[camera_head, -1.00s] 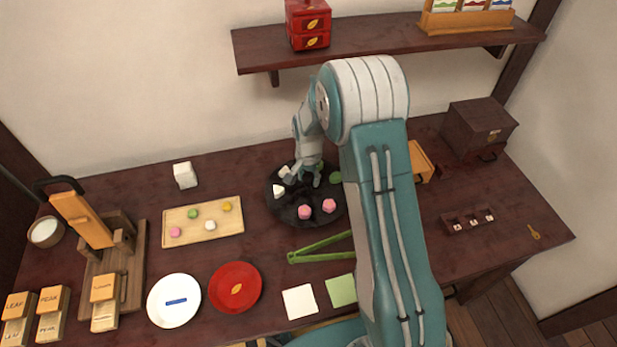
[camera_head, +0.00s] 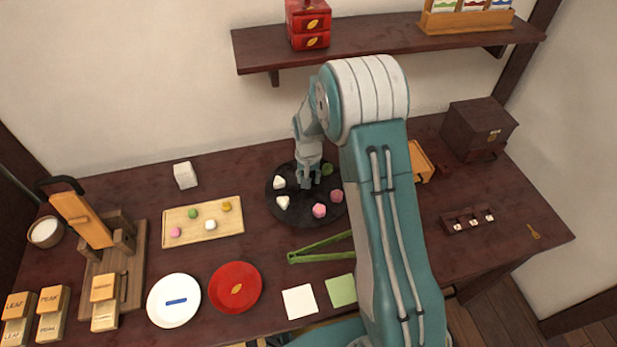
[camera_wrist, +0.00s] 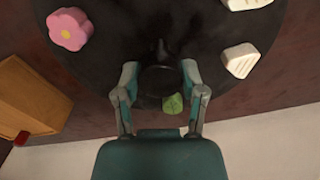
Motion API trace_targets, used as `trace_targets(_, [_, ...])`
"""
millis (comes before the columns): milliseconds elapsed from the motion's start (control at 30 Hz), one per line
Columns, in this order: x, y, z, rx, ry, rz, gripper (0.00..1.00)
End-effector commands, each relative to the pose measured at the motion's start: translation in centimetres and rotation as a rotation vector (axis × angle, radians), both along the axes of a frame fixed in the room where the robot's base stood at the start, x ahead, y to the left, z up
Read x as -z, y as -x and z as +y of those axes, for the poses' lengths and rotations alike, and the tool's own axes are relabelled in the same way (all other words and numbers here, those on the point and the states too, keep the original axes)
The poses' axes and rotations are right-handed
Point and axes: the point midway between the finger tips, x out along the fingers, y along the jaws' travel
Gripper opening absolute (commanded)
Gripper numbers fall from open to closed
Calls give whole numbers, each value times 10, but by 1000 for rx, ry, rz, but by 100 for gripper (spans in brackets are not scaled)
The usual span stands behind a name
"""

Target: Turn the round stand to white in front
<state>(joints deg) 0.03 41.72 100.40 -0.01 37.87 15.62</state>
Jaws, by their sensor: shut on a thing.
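The round stand (camera_head: 300,216) is a dark disc on the table, carrying two white sweets, two pink sweets and a green sweet (camera_head: 327,169). One white sweet (camera_head: 282,202) is at the front left and the other (camera_head: 279,182) at the left. One pink sweet (camera_head: 319,210) is at the front, slightly right, and the other (camera_head: 337,196) at the right. My gripper (camera_head: 309,184) is over the stand's middle, shut on its dark centre knob (camera_wrist: 162,78). The wrist view shows a flower-shaped pink sweet (camera_wrist: 69,28) and a ridged white sweet (camera_wrist: 239,60).
Green tongs (camera_head: 318,248) lie just in front of the stand. A wooden board (camera_head: 180,235) with small sweets is to the left. A red plate (camera_head: 236,288) and white plate (camera_head: 174,301) are at the front left. A shelf (camera_head: 380,38) hangs above, behind my arm.

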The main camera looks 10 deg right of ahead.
Motion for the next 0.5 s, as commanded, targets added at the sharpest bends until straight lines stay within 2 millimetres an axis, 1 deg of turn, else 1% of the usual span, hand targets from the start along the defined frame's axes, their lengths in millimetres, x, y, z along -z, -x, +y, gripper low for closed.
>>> trace_targets(500, [2, 0, 1, -259, -1, -1, 0])
